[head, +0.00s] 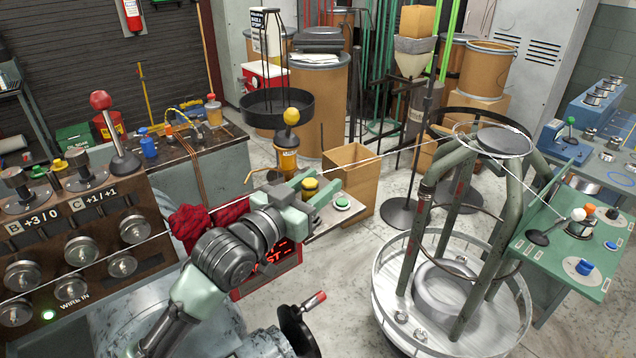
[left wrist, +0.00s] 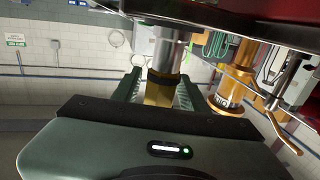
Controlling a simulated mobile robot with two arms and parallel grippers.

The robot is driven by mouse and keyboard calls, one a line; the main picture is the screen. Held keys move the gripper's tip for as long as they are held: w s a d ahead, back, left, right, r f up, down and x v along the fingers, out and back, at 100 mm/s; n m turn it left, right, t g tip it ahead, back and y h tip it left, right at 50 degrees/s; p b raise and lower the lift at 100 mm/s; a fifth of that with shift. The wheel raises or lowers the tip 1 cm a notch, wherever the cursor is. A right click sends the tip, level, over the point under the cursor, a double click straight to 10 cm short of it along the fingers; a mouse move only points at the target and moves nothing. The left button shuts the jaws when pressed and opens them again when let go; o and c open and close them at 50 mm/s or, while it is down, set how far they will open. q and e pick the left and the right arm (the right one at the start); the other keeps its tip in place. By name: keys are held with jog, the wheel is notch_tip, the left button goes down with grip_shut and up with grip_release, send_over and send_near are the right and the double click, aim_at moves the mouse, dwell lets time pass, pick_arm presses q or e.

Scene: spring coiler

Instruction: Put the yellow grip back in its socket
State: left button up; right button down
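The yellow grip (head: 310,184) is between the green fingers of my left gripper (head: 307,191), over the small panel with the green button. In the left wrist view, the yellow grip (left wrist: 160,92) fills the space between the two fingers, with a dark band and a silver cylinder (left wrist: 166,55) adjoining it. My left gripper (left wrist: 160,94) looks shut on it. The grip's lower end and its socket are hidden, so I cannot tell whether it is seated. My right gripper is not in view.
A green button (head: 342,202) sits beside the gripper. An orange oil can (head: 287,160) stands just behind, also visible in the left wrist view (left wrist: 230,92). A wire crosses above the arm from the left control box (head: 100,215) to the round frame (head: 420,210). A red-handled crank (head: 303,310) is in front.

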pick_arm(q)
jog(key=shift+r, duration=0.1)
jog(key=b+v, duration=0.1)
jog(key=v, duration=1.1)
jog(key=shift+b, duration=0.4)
